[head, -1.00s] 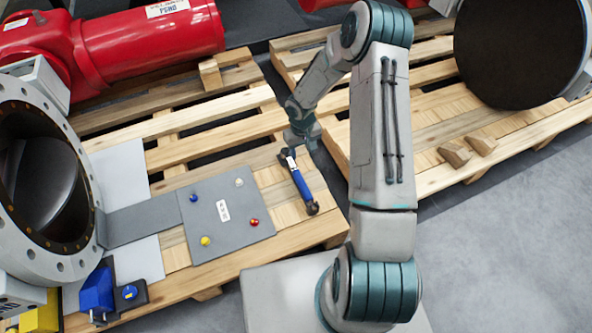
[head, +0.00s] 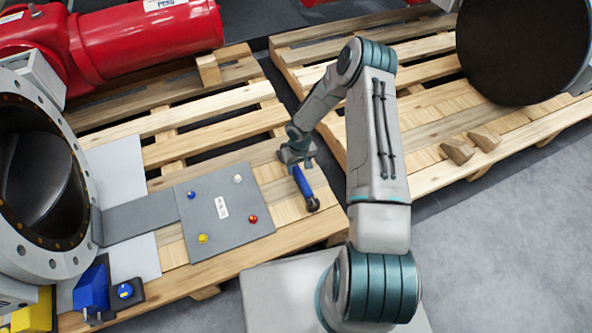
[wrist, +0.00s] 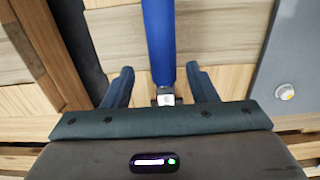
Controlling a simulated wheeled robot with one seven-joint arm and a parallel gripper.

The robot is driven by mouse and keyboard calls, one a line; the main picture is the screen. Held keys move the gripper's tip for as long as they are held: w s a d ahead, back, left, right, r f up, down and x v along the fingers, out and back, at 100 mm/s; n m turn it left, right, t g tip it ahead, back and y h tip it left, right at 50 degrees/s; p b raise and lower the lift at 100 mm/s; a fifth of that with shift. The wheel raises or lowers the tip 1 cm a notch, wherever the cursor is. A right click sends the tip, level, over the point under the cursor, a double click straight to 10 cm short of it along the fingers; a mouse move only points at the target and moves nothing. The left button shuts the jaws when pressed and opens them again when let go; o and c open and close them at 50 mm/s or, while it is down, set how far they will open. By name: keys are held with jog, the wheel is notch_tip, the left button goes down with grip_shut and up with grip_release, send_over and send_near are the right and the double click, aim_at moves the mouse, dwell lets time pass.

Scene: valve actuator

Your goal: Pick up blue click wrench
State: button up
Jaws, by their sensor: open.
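The blue click wrench (head: 304,187) lies on the wooden pallet, to the right of the grey plate, with its dark end toward the front. Its far end is hidden under my gripper in the head view. My gripper (head: 296,161) is over that far part. In the wrist view the blue handle (wrist: 160,42) runs down to a metal neck that lies between the two fingers. My gripper (wrist: 158,82) is open there, with a gap on each side of the wrench. I cannot tell how far the fingers are above the pallet.
A grey plate (head: 222,232) with small coloured knobs lies left of the wrench. A flanged valve body (head: 65,215) stands at the left and a red actuator (head: 150,38) behind. Two wood blocks (head: 470,147) lie on the right pallet. A blue box (head: 92,290) stands at front left.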

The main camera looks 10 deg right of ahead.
aim_at(298, 170)
notch_tip(298, 170, down, 4)
jog(key=shift+a+f+b, duration=0.1)
jog(key=shift+a+b, duration=0.05)
jog(key=shift+b, duration=0.6)
grip_shut()
jog(key=shift+r, duration=0.25)
